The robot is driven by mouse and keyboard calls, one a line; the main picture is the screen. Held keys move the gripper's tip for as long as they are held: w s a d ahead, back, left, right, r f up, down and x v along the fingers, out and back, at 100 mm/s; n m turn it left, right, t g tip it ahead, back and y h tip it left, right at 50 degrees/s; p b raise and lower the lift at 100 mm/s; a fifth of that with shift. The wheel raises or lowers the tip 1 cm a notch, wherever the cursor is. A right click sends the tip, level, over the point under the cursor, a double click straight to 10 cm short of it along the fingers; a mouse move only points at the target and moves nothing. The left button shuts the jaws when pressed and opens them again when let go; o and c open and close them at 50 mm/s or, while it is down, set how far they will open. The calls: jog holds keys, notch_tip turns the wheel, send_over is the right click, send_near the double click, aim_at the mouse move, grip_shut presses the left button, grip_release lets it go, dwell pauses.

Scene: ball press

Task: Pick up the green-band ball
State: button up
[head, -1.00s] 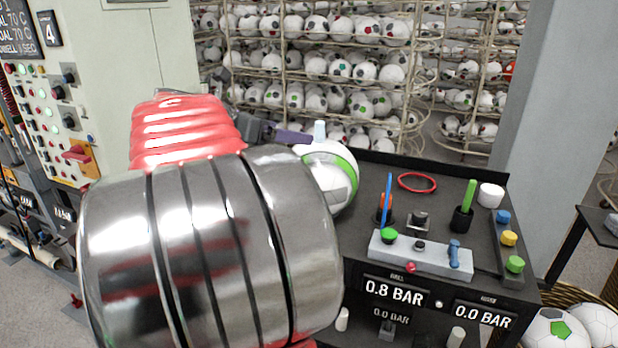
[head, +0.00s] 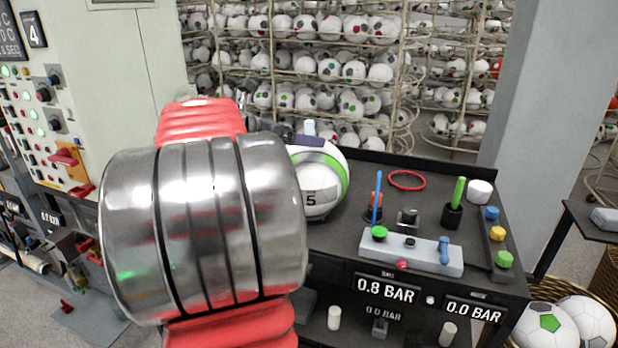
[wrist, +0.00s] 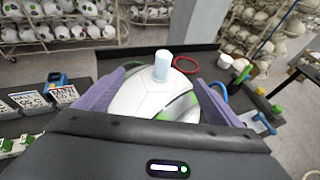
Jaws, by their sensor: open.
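The green-band ball (head: 322,195) is white with a green stripe and a dark "5", and sits at the left of the black bench top. My silver and red arm hides its left side. A pale blue-white peg (head: 309,127) stands at the top of the ball. My gripper (head: 306,139) is at the ball's upper part, with a purple finger in front of it. In the wrist view the ball (wrist: 150,103) lies between the open purple fingers of my gripper (wrist: 160,85). I cannot tell whether they touch it.
The black bench (head: 345,235) holds a red ring (head: 407,180), a grey button box (head: 410,252), upright blue and green sticks, and a white cup (head: 479,191). A control cabinet (head: 125,90) stands at left. Racks of balls fill the back. A ball basket is at lower right.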

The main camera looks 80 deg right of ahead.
jog(key=shift+x, duration=2.65)
jog(key=shift+c, duration=0.3)
